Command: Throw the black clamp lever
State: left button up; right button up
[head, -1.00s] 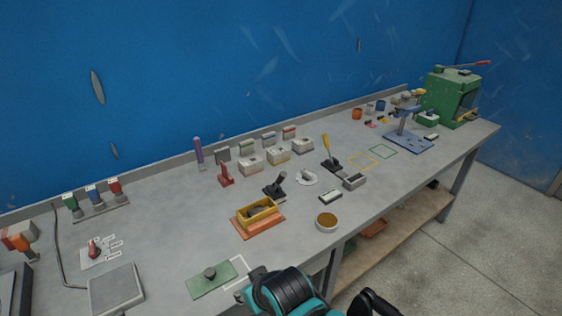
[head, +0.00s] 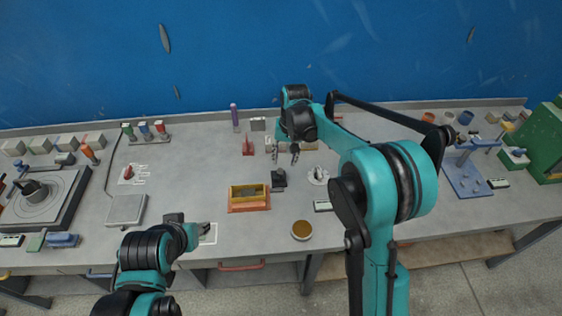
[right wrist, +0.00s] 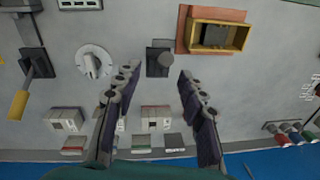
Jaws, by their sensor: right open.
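The black clamp lever (head: 278,181) stands on the grey bench right of the yellow tray, its dark handle upright. It also shows in the right wrist view (right wrist: 159,60), ahead of and between the fingertips, its round handle end facing the camera. My right gripper (head: 285,157) is open and empty, pointing down just behind the lever. In the right wrist view its two fingers (right wrist: 157,74) are spread, with no visible contact on the lever. My left gripper (head: 190,228) is low over the front edge of the bench; its jaws are not clear.
A yellow tray on an orange base (head: 249,198) stands left of the lever. A white round dial (head: 318,176) is to its right. A red lever (head: 248,146) stands behind left. In the wrist view, a yellow-handled lever (right wrist: 21,102) and small boxes (right wrist: 156,120) are nearby.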

aim_at(280, 176)
jog(key=shift+w+a+f, duration=0.4)
jog(key=shift+a+f, duration=0.1)
jog(key=shift+f, duration=0.05)
jog(key=f, duration=0.5)
jog(key=f+b, duration=0.1)
jog(key=f, duration=0.1)
jog(key=shift+a+f, duration=0.2)
jog(key=shift+a, duration=0.1)
jog(key=shift+w, duration=0.1)
grip_shut()
